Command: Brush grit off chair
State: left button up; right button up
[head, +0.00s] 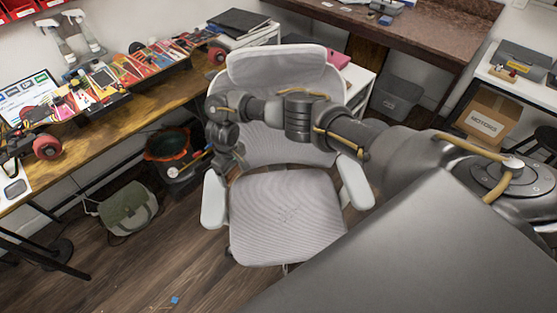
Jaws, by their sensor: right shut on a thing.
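A light grey office chair (285,228) stands in the middle, with a mesh seat, a tall backrest and two armrests. Faint small marks show on the middle of the seat, but I cannot tell whether they are grit. My right arm reaches across in front of the backrest. My right gripper (228,163) points down beside the chair's left armrest, near the rear left of the seat. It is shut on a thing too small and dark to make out. I cannot clearly see a brush. My left gripper is not in view.
A wooden workbench (75,140) with skateboards and parts runs along the left. A dark bin with an orange rim (167,143) and a green bag (128,207) stand on the floor. A small blue piece (175,299) lies on the floor. A cardboard box (487,118) is at right.

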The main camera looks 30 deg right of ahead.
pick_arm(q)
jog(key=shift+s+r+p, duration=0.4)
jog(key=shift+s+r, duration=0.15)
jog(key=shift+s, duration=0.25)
pick_arm(e)
jog(key=s+d+f, duration=0.5)
jog(key=f, duration=0.3)
jog(key=s+d+f+m, duration=0.1)
jog(key=s+d+f, duration=0.5)
jog(key=f, duration=0.3)
jog(key=shift+s+f+m, duration=0.25)
jog(key=shift+f+m, duration=0.05)
